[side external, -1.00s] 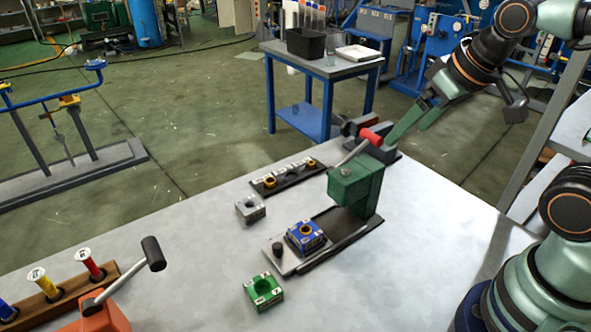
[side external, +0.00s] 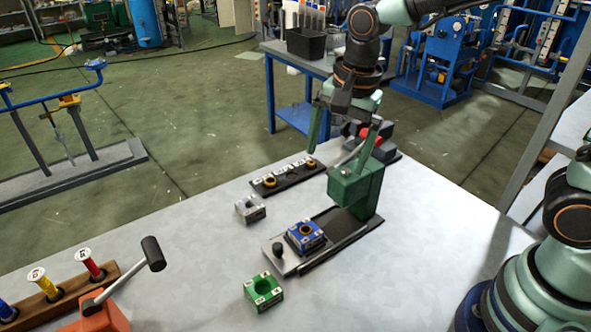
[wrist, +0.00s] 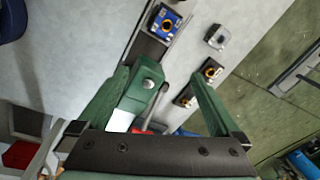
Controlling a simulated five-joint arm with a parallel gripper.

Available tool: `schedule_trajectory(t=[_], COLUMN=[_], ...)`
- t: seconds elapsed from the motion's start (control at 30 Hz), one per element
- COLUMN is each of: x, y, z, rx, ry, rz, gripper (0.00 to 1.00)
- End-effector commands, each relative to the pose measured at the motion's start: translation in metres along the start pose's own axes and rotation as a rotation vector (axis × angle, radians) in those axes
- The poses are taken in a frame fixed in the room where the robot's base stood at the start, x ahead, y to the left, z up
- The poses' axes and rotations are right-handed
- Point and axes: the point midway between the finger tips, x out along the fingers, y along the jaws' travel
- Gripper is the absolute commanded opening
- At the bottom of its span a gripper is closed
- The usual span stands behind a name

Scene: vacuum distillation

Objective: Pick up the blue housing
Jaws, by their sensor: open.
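The blue housing (side external: 305,237) is a small blue block with a round hole in its top, set on the grey plate at the front of the green press (side external: 356,190). In the wrist view the blue housing (wrist: 167,22) shows at the top, beyond the press. My gripper (side external: 342,152) is open and empty, pointing down above and behind the press, with its two green fingers wide apart. It is well away from the blue housing, farther back and higher. In the wrist view the gripper fingers (wrist: 160,82) spread to either side, with the press by the left one.
A grey housing (side external: 250,209) and a green housing (side external: 263,290) stand left and in front of the blue one. A dark rack with brass rings (side external: 289,178) lies behind. An orange press (side external: 95,312) with a lever and a wooden holder of colored spools stand at front left.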

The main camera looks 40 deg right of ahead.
Motion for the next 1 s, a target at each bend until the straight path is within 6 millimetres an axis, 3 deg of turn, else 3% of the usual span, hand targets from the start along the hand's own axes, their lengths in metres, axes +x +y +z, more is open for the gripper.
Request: schedule_trajectory(t=[0.1, 0.33, 0.47, 0.8, 1.0], x=[0.023, 0.049, 0.058, 0.110, 0.122], y=[-0.015, -0.027, -0.027, -0.019, -0.018], z=[0.019, 0.039, 0.042, 0.043, 0.043], rx=[0.190, 0.426, 0.463, 0.464, 0.464], ry=[-0.010, 0.004, 0.008, 0.008, 0.008], rz=[0.067, 0.137, 0.146, 0.148, 0.145], gripper=[1.00, 1.00, 1.00, 1.00, 1.00])
